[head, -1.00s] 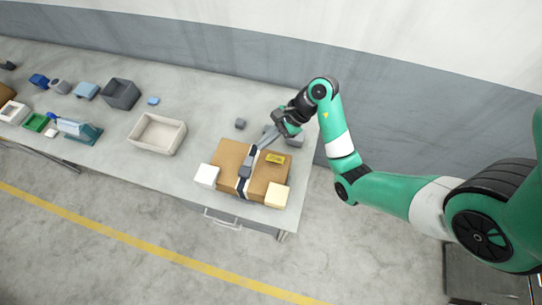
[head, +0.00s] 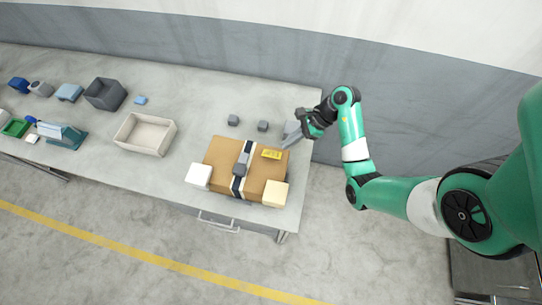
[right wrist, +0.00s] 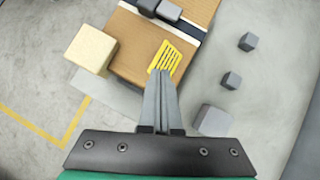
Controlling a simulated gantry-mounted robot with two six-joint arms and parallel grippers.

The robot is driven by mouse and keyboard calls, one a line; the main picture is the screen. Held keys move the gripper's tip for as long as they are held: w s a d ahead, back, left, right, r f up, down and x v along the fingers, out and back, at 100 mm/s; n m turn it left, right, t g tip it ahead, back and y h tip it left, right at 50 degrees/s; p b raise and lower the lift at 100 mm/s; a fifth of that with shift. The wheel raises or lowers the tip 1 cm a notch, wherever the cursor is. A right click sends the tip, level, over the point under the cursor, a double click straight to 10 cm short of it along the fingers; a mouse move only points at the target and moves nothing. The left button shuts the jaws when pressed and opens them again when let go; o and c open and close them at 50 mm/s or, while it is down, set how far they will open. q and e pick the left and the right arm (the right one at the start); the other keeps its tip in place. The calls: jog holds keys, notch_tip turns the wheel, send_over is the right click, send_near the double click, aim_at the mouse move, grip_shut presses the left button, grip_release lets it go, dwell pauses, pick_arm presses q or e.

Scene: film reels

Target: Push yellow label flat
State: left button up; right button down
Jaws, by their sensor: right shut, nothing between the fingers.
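The yellow label (head: 271,154) lies on top of a brown cardboard box (head: 221,153) near its back right corner. Dark printed lines show on it in the right wrist view (right wrist: 166,54). I cannot tell whether all its edges lie flat. My right gripper (head: 290,143) is shut and empty, just right of the label and the box's back right edge. In the right wrist view its closed fingertips (right wrist: 163,73) overlap the label's near edge; contact cannot be told. My left gripper is not in view.
A dark and white strap with a grey block (head: 239,169) crosses the box. A white block (head: 199,175) and a cream block (head: 275,193) stand at its front corners. Small grey cubes (head: 233,120) lie behind it. A beige bin (head: 145,133) stands left, with clear table between.

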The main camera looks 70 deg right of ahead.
aim_at(271, 156)
jog(key=b+x, duration=0.3)
jog(key=x, duration=0.2)
jog(key=shift+s+f+b, duration=0.1)
jog(key=shift+b, duration=0.25)
jog(key=shift+w+a+f+b, duration=0.15)
jog(key=shift+w+f+b, duration=0.15)
jog(key=shift+w+b, duration=0.05)
